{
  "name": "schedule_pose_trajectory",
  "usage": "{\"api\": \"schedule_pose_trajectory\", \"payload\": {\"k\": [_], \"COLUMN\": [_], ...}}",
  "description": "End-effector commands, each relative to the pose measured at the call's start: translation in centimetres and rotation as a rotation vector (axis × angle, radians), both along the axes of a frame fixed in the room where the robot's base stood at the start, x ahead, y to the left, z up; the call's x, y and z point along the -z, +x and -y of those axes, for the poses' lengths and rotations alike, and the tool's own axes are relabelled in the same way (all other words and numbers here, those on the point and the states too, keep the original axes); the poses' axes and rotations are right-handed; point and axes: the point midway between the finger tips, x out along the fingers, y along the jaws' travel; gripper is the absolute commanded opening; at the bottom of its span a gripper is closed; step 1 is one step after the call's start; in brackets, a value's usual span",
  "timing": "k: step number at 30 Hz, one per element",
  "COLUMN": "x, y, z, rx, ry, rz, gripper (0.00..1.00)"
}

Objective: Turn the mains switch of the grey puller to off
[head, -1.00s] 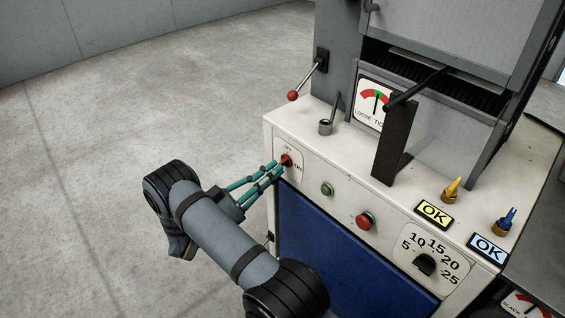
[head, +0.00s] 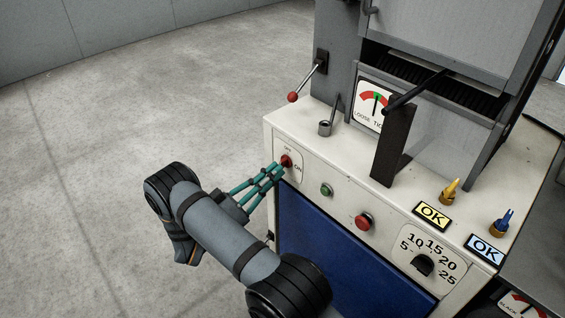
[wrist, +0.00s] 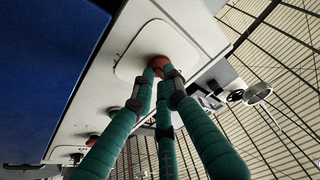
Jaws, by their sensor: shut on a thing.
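The mains switch (head: 286,160) is a small red knob on a white plate marked OFF and ON, at the left end of the grey puller's pale front panel (head: 342,208). My gripper (head: 279,169) has teal fingers and reaches it from the left and below. Its fingertips are shut on the red knob. In the wrist view the knob (wrist: 159,62) shows between and behind the fingertips (wrist: 162,80), which cover part of it. The fingers hide which way the knob points.
A green button (head: 327,189) and a red button (head: 364,221) sit right of the switch. A numbered dial (head: 423,265) is further right. A red-tipped lever (head: 293,97) and a short grey handle (head: 325,127) stand above. Open floor lies to the left.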

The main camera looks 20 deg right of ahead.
Motion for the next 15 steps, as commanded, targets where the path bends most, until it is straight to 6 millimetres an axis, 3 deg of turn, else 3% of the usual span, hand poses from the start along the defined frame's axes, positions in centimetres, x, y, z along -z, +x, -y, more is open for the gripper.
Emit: {"api": "schedule_pose_trajectory", "payload": {"k": [15], "x": [-0.02], "y": [0.17], "z": [0.06], "rx": [-0.011], "ry": [-0.061], "rz": [-0.163], "gripper": [0.0]}}
